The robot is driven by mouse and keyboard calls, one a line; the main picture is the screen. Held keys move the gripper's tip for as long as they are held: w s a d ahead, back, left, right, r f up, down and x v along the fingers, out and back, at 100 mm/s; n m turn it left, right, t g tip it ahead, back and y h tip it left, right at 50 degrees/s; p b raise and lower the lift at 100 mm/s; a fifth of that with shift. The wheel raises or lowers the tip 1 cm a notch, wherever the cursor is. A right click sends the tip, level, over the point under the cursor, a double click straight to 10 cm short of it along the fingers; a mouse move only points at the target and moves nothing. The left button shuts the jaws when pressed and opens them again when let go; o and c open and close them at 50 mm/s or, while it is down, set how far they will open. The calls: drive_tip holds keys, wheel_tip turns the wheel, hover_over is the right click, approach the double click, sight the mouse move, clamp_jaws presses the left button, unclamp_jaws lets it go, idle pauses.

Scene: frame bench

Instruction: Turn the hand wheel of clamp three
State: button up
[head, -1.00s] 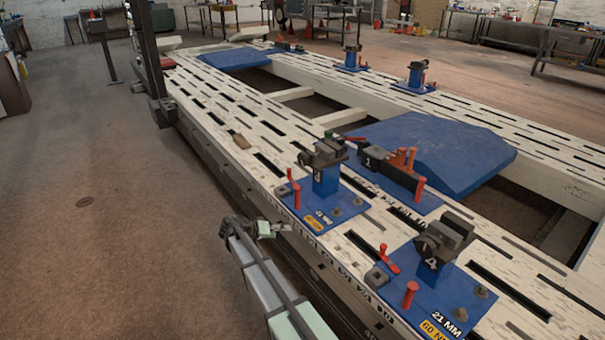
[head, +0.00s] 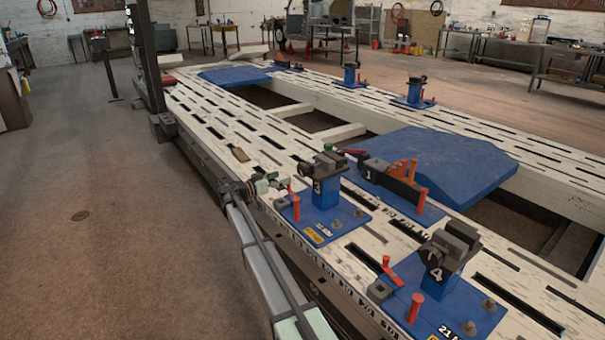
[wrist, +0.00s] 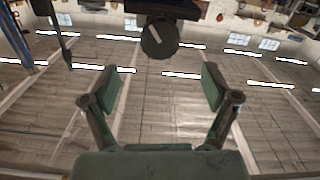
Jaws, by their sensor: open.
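Clamp three (head: 325,188) is a blue post marked 3 with dark jaws on top, on a blue base plate on the near rail of the frame bench. A dark round part (head: 305,170) faces left at its head; I cannot tell for sure that it is the hand wheel. My gripper (head: 268,184) is just left of the clamp, apart from it. In the wrist view my gripper (wrist: 160,88) is open and empty, with green pads. A dark round disc (wrist: 159,39) with a pale stripe is beyond the fingertips, slightly above the gap between them.
Clamp four (head: 437,270) stands at the front right, with red pins on its plate. Block one (head: 385,178) with red and orange handles lies behind clamp three. A blue ramp (head: 430,165) is further back. The floor (head: 100,250) at left is clear.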

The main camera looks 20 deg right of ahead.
sight(301, 171)
drive_tip(key=b+x, duration=0.1)
drive_tip(key=x, duration=0.9)
drive_tip(key=shift+d, duration=0.15)
drive_tip(key=c, duration=1.2)
